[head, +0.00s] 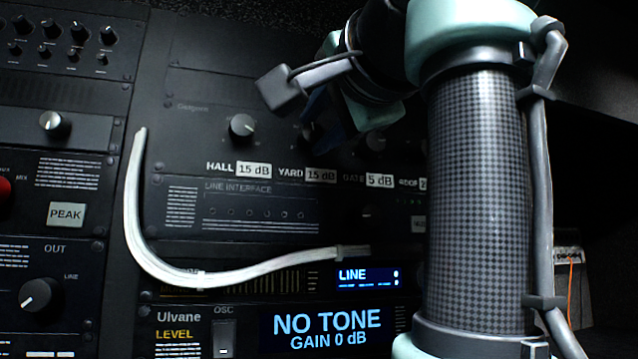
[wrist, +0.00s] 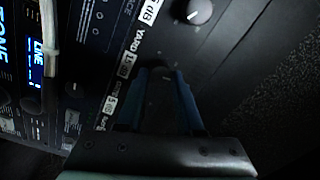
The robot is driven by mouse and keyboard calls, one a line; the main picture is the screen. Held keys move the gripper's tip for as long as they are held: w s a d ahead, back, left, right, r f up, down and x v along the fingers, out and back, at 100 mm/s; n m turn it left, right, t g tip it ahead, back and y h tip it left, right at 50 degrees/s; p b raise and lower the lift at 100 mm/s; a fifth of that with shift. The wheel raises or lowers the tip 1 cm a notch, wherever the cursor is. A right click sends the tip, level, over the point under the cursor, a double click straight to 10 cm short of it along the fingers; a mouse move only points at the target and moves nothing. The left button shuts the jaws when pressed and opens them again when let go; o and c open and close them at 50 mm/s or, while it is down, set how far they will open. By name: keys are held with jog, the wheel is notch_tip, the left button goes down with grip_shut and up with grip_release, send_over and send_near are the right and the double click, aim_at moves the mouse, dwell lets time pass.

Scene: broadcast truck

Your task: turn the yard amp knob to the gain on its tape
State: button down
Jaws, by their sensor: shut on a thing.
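The yard amp knob (wrist: 160,72) is a dark knob, mostly hidden between my gripper's fingertips. My gripper (wrist: 161,78) has blue fingers and is shut on this knob, one finger on each side. In the head view my gripper (head: 312,130) reaches the panel above the YARD label, and my wrist covers most of the knob. The yard tape (head: 320,175) is white and reads 15 dB; it also shows in the wrist view (wrist: 127,66). The knob's pointer direction cannot be made out.
The hall knob (head: 242,127) stands left of the yard knob, with a 15 dB tape (head: 254,170). The gate tape (head: 379,180) reads 5 dB. A display (head: 327,327) reads NO TONE, GAIN 0 dB. A white cable (head: 150,250) curves across the lower panels. My arm hides the right side.

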jog(key=shift+m, duration=1)
jog(key=c, duration=0.5)
grip_release()
jog(key=shift+c, duration=0.2)
jog(key=b+v, duration=0.4)
jog(key=v, duration=0.9)
jog(key=shift+b, duration=0.35)
jog(key=shift+a+f, duration=0.1)
jog(key=shift+a, duration=0.05)
